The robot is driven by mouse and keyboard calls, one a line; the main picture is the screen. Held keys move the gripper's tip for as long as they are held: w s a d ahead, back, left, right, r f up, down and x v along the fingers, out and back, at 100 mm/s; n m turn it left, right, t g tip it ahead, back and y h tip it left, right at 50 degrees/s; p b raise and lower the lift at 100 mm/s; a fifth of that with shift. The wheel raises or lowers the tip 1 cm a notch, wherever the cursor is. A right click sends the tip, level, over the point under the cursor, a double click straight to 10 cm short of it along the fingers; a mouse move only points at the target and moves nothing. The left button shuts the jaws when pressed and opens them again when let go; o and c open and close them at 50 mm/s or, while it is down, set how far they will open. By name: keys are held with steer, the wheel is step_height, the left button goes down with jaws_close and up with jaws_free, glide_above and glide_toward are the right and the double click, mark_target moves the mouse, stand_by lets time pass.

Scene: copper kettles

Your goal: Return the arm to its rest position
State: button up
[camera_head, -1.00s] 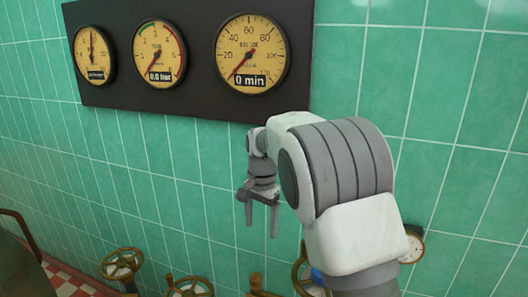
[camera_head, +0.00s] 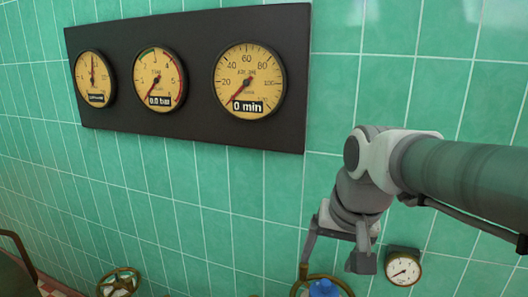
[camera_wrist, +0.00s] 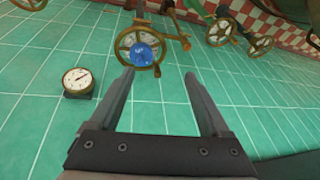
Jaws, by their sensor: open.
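My gripper (camera_head: 333,266) hangs from my arm at the right of the head view, fingers pointing down, in front of the green tiled wall. It is open and empty. In the wrist view its two fingers (camera_wrist: 158,92) stand well apart with nothing between them. Beyond the fingertips is a brass handwheel (camera_wrist: 126,42) with a blue hub (camera_wrist: 141,55). In the head view this wheel (camera_head: 345,284) and its blue hub (camera_head: 323,289) show only partly at the bottom edge, below the gripper. I cannot tell how far the fingers are from the wheel.
A black panel (camera_head: 210,30) with three yellow gauges is on the wall at upper left. A small round gauge (camera_head: 402,268) sits right of my gripper. Another brass handwheel (camera_head: 119,284) is at lower left. The wall (camera_head: 230,190) between panel and wheels is clear.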

steer(key=s+d+f+n+t+p, duration=0.1)
steer(key=s+d+n, duration=0.1)
steer(key=s, duration=0.8)
steer(key=shift+d+f+t+h, duration=0.25)
steer(key=shift+d+t+h, duration=0.15)
steer(key=shift+d, duration=0.1)
steer(key=shift+s, duration=0.15)
